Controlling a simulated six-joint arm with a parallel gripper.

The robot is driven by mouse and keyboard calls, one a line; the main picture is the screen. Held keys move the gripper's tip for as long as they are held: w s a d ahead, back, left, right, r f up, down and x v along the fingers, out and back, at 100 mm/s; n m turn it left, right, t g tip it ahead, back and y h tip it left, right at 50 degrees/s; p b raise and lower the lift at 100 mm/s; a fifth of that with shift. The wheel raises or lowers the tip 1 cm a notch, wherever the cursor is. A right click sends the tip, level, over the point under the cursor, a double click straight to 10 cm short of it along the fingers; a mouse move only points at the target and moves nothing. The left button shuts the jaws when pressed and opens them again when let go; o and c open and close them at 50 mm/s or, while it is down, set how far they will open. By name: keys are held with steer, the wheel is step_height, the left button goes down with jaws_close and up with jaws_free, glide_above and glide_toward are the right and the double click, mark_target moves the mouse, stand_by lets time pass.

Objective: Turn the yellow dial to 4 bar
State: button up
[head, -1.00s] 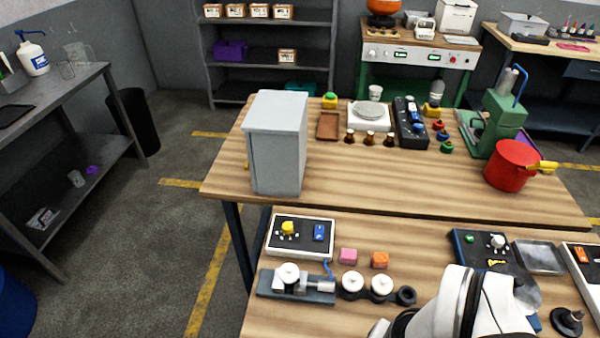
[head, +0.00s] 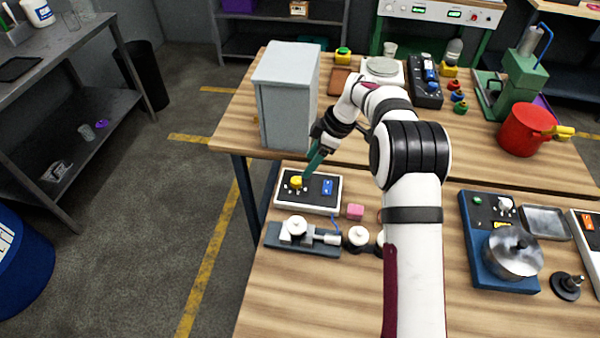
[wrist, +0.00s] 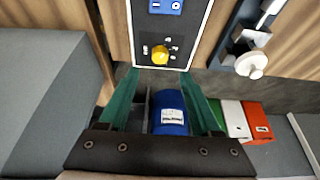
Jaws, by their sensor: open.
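The yellow dial (head: 296,182) sits on the dark face of a white-edged control panel (head: 325,203) at the table's front left. White marks ring the dial, but their numbers are too small to read. In the wrist view the dial (wrist: 160,54) stands upright beyond the fingertips, between them in the picture. My gripper (head: 309,170) has green fingers and is just above and to the right of the dial in the head view. In the wrist view my gripper (wrist: 159,74) is open and empty, apart from the dial.
A blue rocker switch (head: 327,187) is on the same panel. A tall grey box (head: 288,105) stands close behind. A clamp-like fixture (head: 295,235) lies in front, with a pink block (head: 355,211) to the right. The table's left edge is near.

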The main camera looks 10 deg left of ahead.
mark_target(297, 180)
steer(key=x, duration=0.8)
jaws_close()
